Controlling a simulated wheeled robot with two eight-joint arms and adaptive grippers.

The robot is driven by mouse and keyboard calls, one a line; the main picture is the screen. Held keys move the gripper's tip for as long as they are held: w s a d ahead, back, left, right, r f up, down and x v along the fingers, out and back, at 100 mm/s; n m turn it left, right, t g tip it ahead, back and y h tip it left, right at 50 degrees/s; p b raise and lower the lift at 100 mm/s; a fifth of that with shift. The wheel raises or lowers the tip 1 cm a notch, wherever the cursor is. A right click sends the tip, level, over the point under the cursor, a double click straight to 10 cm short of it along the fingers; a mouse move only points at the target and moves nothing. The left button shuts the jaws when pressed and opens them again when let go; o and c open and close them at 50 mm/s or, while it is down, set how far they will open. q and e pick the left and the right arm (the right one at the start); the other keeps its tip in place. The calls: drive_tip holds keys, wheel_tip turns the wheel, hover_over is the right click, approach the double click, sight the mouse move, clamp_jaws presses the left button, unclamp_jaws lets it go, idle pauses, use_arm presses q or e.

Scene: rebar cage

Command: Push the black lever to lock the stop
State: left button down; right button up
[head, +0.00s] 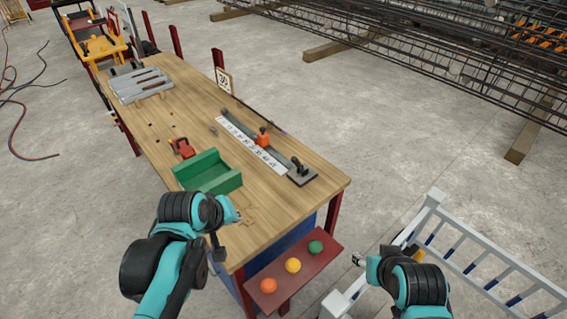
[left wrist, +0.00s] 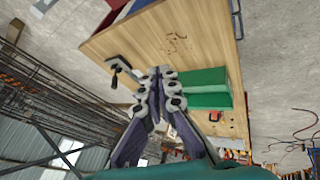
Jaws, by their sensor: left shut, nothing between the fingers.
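A dark metal rail (head: 235,122) with a white number scale (head: 250,145) lies along the wooden workbench top. An orange block (head: 263,139) sits on the rail. At the rail's near end a black upright lever (head: 297,166) stands on a dark plate (head: 303,178); its exact angle is too small to tell. My left gripper (head: 236,214) is at the bench's left side near the front, well apart from the lever. In the left wrist view its fingers (left wrist: 160,74) are together and empty. My right gripper (head: 358,260) is beyond the bench's front right edge; its finger opening is unclear.
A green tray (head: 222,184) and a red tool (head: 182,148) lie left of the rail. A black clamp-like piece (left wrist: 118,70) sits at the bench edge. A red shelf (head: 265,293) holds coloured buttons. A white railing (head: 480,260) stands at right.

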sight(298, 165)
use_arm(q)
drive_tip(key=w+d+f+n+h, duration=0.1)
drive_tip(key=w+f+n, duration=0.3)
drive_tip(key=w+n, duration=0.5)
drive_tip(key=w+d+f+n+h+b, duration=0.1)
drive_tip(key=w+f+n+h, duration=0.3)
drive_tip(key=w+n, duration=0.5)
drive_tip(key=w+d, duration=0.1)
drive_tip(key=w, duration=0.8)
drive_tip(key=shift+w+n+g, duration=0.3)
drive_tip(key=shift+n+g, duration=0.1)
drive_tip(key=b+x, duration=0.3)
drive_tip(key=x, duration=0.7)
drive_tip(key=shift+s+b, duration=0.15)
drive_tip(key=shift+b, duration=0.25)
drive_tip(key=w+d+r, duration=0.1)
drive_tip(key=w+d+r+b, duration=0.1)
drive_tip(key=d, duration=0.1)
drive_tip(key=shift+d, duration=0.1)
